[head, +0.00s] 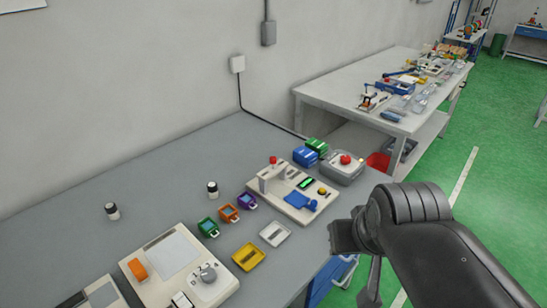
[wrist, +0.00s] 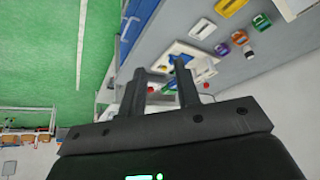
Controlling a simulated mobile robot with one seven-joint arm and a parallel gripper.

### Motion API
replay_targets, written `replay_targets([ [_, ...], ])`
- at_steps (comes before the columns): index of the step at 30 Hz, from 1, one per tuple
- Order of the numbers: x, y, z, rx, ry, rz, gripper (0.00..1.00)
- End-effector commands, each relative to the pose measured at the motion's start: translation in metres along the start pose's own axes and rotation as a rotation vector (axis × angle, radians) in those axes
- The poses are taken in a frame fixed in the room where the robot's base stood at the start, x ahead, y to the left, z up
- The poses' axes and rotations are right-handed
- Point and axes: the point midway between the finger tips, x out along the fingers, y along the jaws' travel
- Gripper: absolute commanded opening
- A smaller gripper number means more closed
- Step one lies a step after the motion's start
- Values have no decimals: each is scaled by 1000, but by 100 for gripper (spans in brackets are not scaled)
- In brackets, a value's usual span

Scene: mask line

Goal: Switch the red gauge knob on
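No knob clearly reads as a red gauge knob. Red parts in the head view are a red top (head: 273,160) on the cream station and a red button (head: 345,160) on a grey box (head: 342,172). A pale dial knob (head: 208,272) sits on a cream panel (head: 160,258) at the lower left. My gripper (wrist: 160,66) is open and empty in the wrist view, its fingers apart, with the bench behind them. In the head view my dark arm hangs at the bench's right edge, clear of these devices.
The grey bench (head: 110,180) also holds small green (head: 208,228), orange (head: 228,213) and purple (head: 246,201) units, a yellow tray (head: 249,257) and blue and green boxes (head: 305,157). A second table (head: 330,88) stands behind. Green floor (head: 490,200) lies open at right.

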Motion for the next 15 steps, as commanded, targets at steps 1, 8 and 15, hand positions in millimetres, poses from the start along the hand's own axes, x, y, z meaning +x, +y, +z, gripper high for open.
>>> replay_targets([
  [1,0,0,-2,-4,-1,0,26],
  [8,-5,-6,-40,-66,-23,-3,7],
  [15,-4,-19,-106,-181,-56,-15,0],
])
